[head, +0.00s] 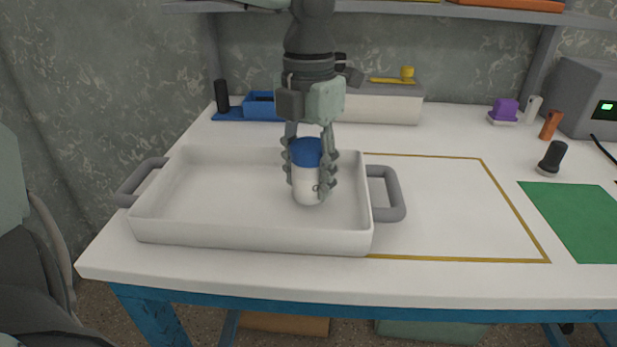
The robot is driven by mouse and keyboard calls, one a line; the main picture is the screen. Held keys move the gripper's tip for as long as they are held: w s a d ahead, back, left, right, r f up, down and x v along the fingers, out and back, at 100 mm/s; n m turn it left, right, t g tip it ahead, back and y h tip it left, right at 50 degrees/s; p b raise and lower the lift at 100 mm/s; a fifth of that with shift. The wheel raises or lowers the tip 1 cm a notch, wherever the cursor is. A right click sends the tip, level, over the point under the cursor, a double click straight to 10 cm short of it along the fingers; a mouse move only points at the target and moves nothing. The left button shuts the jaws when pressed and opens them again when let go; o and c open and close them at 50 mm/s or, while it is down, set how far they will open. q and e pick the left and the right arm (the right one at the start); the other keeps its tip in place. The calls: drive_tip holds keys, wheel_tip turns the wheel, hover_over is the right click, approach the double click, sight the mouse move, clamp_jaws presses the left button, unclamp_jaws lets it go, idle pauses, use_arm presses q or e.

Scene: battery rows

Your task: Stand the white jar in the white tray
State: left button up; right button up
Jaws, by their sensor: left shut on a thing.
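The white jar (306,188) with a blue lid (307,152) is upright between the fingers of my left gripper (311,172). The gripper points straight down and is shut on the jar. The jar shows over the right part of the white tray (250,238), inside its walls. I cannot tell whether its base touches the tray floor. The tray has a grey handle at each end and is otherwise empty. My right gripper is not in view.
A yellow outline (480,159) marks bare table right of the tray. A green mat (575,222), a dark knob-like object (554,156) and a purple block (504,110) are farther right. A blue holder (262,106) and a pale box (385,106) stand behind, under a shelf.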

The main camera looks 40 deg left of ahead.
use_arm(q)
drive_tip(key=shift+f, duration=0.6)
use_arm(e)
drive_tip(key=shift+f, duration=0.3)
use_arm(q)
drive_tip(key=shift+f, duration=0.1)
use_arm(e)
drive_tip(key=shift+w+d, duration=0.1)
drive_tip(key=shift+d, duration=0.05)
use_arm(q)
drive_tip(key=o, duration=1.2)
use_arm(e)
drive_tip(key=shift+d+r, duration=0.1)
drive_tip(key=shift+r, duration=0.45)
